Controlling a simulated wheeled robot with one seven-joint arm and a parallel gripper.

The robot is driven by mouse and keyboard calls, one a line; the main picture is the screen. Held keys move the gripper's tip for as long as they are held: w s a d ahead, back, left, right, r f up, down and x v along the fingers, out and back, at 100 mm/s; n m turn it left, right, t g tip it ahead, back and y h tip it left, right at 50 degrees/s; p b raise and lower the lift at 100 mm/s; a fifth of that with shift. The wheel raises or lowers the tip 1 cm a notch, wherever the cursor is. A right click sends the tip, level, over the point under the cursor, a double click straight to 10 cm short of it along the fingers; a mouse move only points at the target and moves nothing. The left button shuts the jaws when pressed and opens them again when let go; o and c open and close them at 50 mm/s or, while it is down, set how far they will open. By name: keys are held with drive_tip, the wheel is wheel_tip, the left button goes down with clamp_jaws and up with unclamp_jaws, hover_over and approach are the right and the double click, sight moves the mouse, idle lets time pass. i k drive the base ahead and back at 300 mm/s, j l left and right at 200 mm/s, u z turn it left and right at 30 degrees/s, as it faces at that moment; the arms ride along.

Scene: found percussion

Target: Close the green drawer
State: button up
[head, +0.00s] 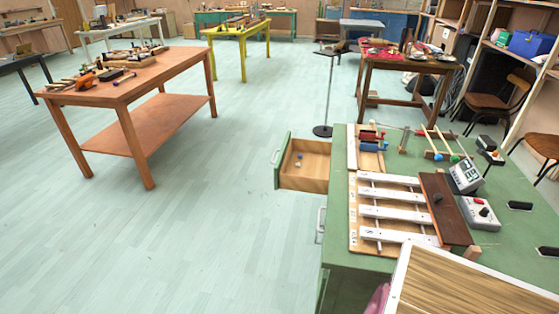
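The green drawer (281,160) is pulled out from the left side of a green workbench (345,218). Its green front with a pale handle faces left, and its wooden inside is visible from above. A couple of small bluish or white items lie in it. A second pale handle (319,225) shows lower on the same side of the workbench. My gripper is not in view.
A slatted bar instrument (397,213), small boxes and tools cover the workbench top. A wood-grain panel with white edging (470,288) fills the lower right. A brown table (150,72) with tools stands at left. Pale floor (215,225) left of the drawer is clear.

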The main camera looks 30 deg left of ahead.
sight(316, 162)
drive_tip(key=k+j, duration=0.15)
drive_tip(key=j, duration=0.2)
drive_tip(key=k+j, duration=0.15)
drive_tip(key=j, duration=0.25)
drive_tip(key=k+j, duration=0.15)
drive_tip(key=j, duration=0.2)
drive_tip(key=k+j+u, duration=0.1)
drive_tip(key=j, duration=0.3)
drive_tip(key=k+j, duration=0.2)
drive_tip(key=j, duration=0.65)
drive_tip(key=i+j, duration=0.15)
drive_tip(key=j, duration=0.75)
drive_tip(key=i+j, duration=0.2)
drive_tip(key=i, duration=0.15)
drive_tip(key=i+j, duration=0.2)
drive_tip(key=i, duration=0.2)
drive_tip(key=i+j, duration=0.2)
drive_tip(key=i, duration=0.15)
